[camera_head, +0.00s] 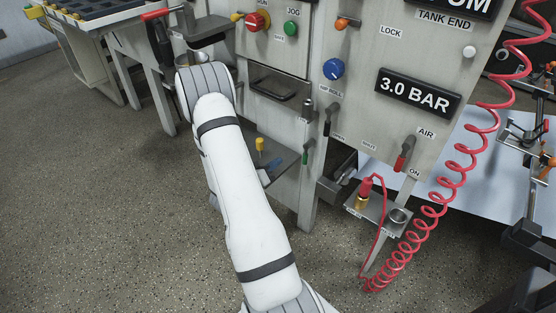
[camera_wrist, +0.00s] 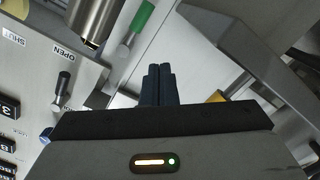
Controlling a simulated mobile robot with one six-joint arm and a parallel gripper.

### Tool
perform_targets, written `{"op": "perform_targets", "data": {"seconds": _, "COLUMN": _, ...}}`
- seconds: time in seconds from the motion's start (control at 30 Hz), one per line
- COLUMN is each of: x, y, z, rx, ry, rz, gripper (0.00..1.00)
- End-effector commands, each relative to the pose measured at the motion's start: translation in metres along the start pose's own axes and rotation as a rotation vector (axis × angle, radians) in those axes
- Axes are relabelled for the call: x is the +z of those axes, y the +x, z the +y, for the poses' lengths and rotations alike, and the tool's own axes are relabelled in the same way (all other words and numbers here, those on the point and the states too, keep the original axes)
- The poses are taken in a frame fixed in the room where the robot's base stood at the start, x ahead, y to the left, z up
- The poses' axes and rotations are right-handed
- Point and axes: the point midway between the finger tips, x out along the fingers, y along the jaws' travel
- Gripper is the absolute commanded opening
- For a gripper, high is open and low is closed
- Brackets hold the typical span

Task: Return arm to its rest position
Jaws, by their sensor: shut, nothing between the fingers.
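My white arm (camera_head: 235,205) rises from the bottom of the head view and bends at a grey joint in front of the machine. My gripper does not show in the head view; the arm hides what lies behind it. In the wrist view my gripper (camera_wrist: 158,85) has its dark fingers together with nothing between them. The fingers point toward the machine's metal parts, and I cannot tell how far apart they are from these.
The machine panel (camera_head: 372,125) carries a red knob (camera_head: 257,21), a blue knob (camera_head: 333,69) and a red air lever (camera_head: 405,153). A coiled red hose (camera_head: 462,160) hangs at the right. In the wrist view a green handle (camera_wrist: 142,17) and metal cylinder (camera_wrist: 94,20) are near. Floor at left is clear.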

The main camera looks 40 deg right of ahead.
Motion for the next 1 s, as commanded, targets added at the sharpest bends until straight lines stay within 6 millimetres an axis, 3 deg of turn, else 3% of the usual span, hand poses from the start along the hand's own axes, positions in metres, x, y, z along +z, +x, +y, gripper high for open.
{"op": "perform_targets", "data": {"seconds": 0.43, "x": 0.000, "y": 0.001, "z": 0.000, "rx": 0.000, "ry": 0.000, "rz": 0.000, "gripper": 0.00}}
{"op": "perform_targets", "data": {"seconds": 0.57, "x": -0.014, "y": -0.002, "z": 0.001, "rx": -0.036, "ry": 0.026, "rz": -0.006, "gripper": 0.00}}
{"op": "perform_targets", "data": {"seconds": 0.67, "x": -0.047, "y": -0.010, "z": 0.000, "rx": -0.139, "ry": 0.088, "rz": -0.025, "gripper": 0.00}}
{"op": "perform_targets", "data": {"seconds": 0.77, "x": -0.100, "y": -0.031, "z": -0.002, "rx": -0.322, "ry": 0.177, "rz": -0.059, "gripper": 0.00}}
{"op": "perform_targets", "data": {"seconds": 0.87, "x": -0.156, "y": -0.064, "z": -0.002, "rx": -0.533, "ry": 0.248, "rz": -0.100, "gripper": 0.00}}
{"op": "perform_targets", "data": {"seconds": 1.0, "x": -0.224, "y": -0.124, "z": 0.011, "rx": -0.817, "ry": 0.285, "rz": -0.160, "gripper": 0.00}}
